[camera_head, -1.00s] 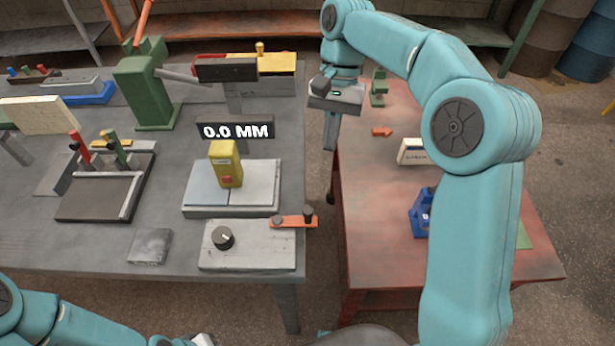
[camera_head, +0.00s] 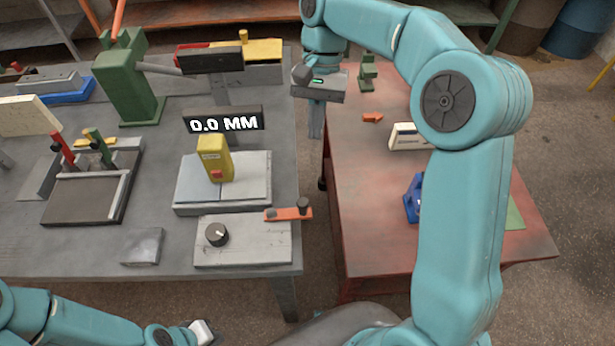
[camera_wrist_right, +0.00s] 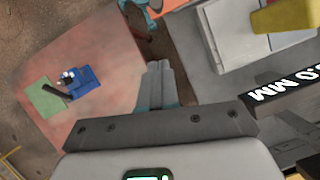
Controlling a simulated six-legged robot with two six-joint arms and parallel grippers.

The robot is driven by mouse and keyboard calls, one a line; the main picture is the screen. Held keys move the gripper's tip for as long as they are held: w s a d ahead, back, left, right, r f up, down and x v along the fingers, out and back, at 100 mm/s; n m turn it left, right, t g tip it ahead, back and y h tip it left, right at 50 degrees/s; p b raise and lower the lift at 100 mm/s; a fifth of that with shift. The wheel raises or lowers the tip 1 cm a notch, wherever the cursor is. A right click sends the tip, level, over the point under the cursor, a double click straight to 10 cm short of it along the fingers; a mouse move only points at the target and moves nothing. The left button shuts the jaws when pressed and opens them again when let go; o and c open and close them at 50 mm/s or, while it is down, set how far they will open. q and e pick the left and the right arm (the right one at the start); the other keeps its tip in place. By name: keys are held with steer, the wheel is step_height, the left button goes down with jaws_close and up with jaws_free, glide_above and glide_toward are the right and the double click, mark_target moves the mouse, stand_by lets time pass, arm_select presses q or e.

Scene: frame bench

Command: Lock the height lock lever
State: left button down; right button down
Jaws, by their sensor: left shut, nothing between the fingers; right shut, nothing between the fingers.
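My right gripper (camera_head: 316,133) is shut and empty, pointing down beyond the lever, over the gap between the tables. Its closed fingers (camera_wrist_right: 161,85) also show in the right wrist view. My left gripper (camera_head: 203,333) shows only partly at the bottom edge, shut and apart from the lever.
A yellow block (camera_head: 213,160) stands on a grey base behind the plate, below a "0.0 MM" display (camera_head: 223,122). A red table (camera_head: 370,210) is right of the gap.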

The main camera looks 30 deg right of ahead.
steer(key=s+a+f, duration=0.4)
steer(key=s+f, duration=0.1)
steer(key=f, duration=0.3)
steer(key=shift+s+a+f, duration=0.2)
steer(key=shift+a, duration=0.2)
arm_select(q)
steer(key=shift+r, duration=0.1)
arm_select(e)
steer(key=shift+s, duration=0.1)
